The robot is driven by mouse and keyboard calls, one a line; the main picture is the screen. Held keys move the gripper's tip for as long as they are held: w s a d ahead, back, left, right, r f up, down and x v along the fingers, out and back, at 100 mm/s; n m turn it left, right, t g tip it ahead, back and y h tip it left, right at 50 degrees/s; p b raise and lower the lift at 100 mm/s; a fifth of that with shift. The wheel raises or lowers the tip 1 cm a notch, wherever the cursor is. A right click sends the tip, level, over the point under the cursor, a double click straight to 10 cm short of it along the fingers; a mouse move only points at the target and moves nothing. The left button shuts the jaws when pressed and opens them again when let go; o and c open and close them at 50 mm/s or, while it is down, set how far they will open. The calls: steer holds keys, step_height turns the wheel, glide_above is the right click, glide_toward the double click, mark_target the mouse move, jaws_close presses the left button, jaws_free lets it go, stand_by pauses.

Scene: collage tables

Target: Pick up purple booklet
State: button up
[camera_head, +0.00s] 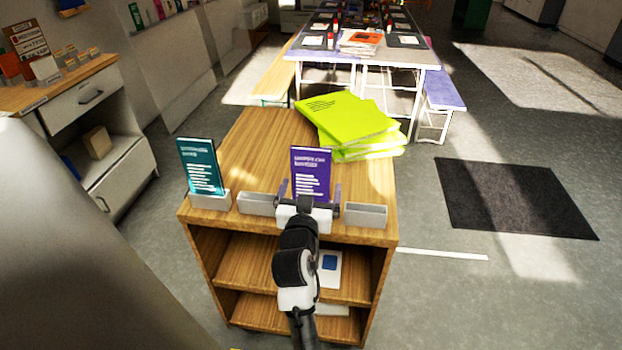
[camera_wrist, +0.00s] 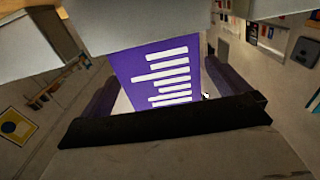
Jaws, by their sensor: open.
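The purple booklet (camera_head: 311,174) stands upright near the front edge of the wooden shelf unit's top, with white lines of print on its face. My gripper (camera_head: 309,193) is right in front of it, with its fingers open on either side of the booklet. In the wrist view the purple booklet (camera_wrist: 165,75) fills the middle, between the two purple-looking fingers of my gripper (camera_wrist: 158,90). I cannot tell whether the fingers touch it. The booklet's lower edge and its holder are hidden behind my gripper.
A teal booklet (camera_head: 201,167) stands in a grey holder at the left. Empty grey holders (camera_head: 365,215) flank my gripper. Yellow-green booklets (camera_head: 350,122) lie stacked behind on the wooden unit (camera_head: 260,150). A long table (camera_head: 425,60) with benches stands farther back.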

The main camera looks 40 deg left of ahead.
steer(key=shift+w+a, duration=0.3)
steer(key=shift+w, duration=0.05)
steer(key=c, duration=1)
steer(key=shift+c, duration=0.3)
steer(key=shift+r, duration=0.1)
